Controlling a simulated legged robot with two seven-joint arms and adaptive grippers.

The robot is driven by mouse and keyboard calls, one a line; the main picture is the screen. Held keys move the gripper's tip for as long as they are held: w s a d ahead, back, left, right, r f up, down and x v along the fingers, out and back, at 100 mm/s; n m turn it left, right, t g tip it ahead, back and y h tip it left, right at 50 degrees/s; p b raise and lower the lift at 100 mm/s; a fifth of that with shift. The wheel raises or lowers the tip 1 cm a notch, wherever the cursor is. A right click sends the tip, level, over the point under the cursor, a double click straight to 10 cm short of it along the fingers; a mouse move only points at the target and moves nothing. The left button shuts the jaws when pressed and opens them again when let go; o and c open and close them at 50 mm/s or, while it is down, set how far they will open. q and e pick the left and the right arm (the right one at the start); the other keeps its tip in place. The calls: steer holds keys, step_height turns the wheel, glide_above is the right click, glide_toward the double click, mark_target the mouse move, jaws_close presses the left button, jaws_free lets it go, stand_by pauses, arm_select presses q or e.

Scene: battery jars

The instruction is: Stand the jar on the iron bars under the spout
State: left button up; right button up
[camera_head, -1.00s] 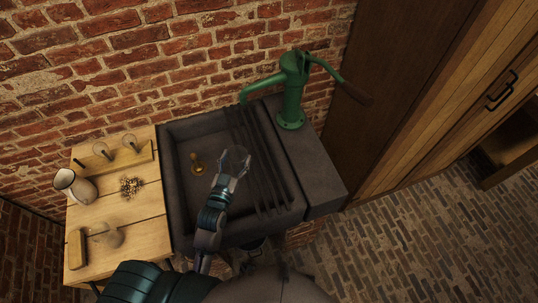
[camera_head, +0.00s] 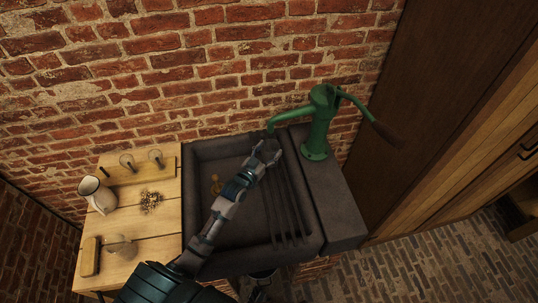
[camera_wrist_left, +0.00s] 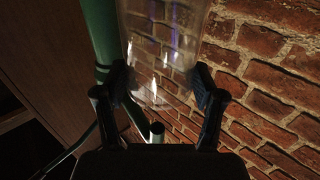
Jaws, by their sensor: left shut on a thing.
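My left gripper (camera_head: 268,153) is shut on a clear glass jar (camera_wrist_left: 165,45), which shows between its two fingers in the left wrist view. In the head view the jar is too small and see-through to make out well. The gripper is over the left side of the dark iron bars (camera_head: 287,205), close to the wall. The green pump's spout (camera_head: 283,120) ends just above and beside the gripper. I cannot tell whether the jar touches the bars. My right gripper is not in view.
The bars lie across the right part of the dark stone sink (camera_head: 204,250). A brass fitting (camera_head: 215,186) stands in the basin. The green pump (camera_head: 319,125) is on the right ledge. A wooden table (camera_head: 152,222) at the left holds a white jug (camera_head: 97,194) and glassware.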

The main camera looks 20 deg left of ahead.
arm_select(q)
step_height(320, 180, down, 2)
steer(key=shift+f, duration=0.25)
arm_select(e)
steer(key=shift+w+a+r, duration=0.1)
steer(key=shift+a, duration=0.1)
arm_select(q)
steer(key=o, duration=1.2)
steer(key=shift+o, duration=0.2)
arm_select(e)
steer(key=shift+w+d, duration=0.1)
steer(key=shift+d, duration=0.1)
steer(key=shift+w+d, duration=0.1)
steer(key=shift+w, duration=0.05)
